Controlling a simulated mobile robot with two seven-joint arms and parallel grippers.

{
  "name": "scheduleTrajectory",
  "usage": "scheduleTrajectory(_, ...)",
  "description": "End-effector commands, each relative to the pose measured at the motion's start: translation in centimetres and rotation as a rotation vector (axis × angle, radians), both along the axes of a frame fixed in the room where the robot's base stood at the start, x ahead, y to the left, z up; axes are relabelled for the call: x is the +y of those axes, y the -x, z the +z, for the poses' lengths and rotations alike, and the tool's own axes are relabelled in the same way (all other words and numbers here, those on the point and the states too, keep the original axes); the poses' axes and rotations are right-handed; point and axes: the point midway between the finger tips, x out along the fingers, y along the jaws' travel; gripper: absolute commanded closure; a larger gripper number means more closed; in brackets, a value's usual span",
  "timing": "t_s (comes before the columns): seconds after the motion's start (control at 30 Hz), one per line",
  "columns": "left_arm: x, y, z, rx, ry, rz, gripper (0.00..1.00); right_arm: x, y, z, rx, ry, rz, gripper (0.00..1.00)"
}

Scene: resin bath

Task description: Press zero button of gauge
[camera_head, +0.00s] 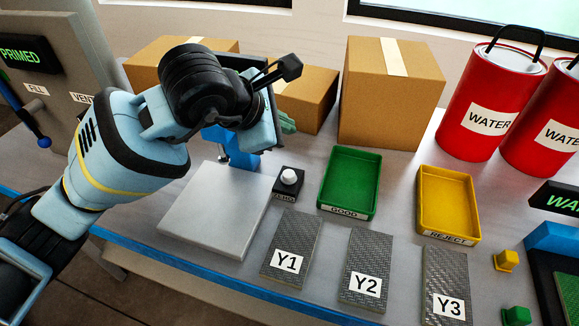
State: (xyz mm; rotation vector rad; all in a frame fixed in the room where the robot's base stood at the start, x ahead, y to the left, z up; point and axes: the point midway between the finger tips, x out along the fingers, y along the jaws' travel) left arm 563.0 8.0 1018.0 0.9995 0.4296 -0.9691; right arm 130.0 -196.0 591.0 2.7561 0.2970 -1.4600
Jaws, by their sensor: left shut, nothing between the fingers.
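The zero button is a round white cap (289,176) on a small black box labelled ZERO (287,189). It stands at the right edge of the gauge's pale square plate (211,212). A blue post (232,150) rises behind the plate, and its upper part is hidden behind my left arm. My left gripper (272,98) is above and behind the button, apart from it. It is shut and holds nothing; its fingers are mostly hidden by the wrist. My right gripper is out of view.
A green GOOD tray (347,209) and yellow REJECT tray (450,238) stand right of the button. Panels Y1 (304,233), Y2 (379,255) and Y3 (455,268) lie in front. Cardboard boxes (390,110) and red water cans (478,130) stand behind.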

Motion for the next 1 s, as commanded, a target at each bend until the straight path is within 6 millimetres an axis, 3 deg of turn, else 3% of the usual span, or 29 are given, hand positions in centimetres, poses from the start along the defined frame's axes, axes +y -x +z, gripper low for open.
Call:
scheduleTrajectory(0.47, 0.0, 0.0, -0.5, 0.002, 0.0, 0.0, 1.0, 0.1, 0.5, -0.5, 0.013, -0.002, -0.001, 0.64)
scheduleTrajectory(0.8, 0.0, 0.1, -3.8, 0.005, 0.001, -0.002, 1.0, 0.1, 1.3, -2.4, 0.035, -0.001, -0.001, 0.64)
scheduleTrajectory(1.0, 0.0, 0.1, -6.4, 0.006, 0.002, -0.001, 1.0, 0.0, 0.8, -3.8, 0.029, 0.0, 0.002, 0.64)
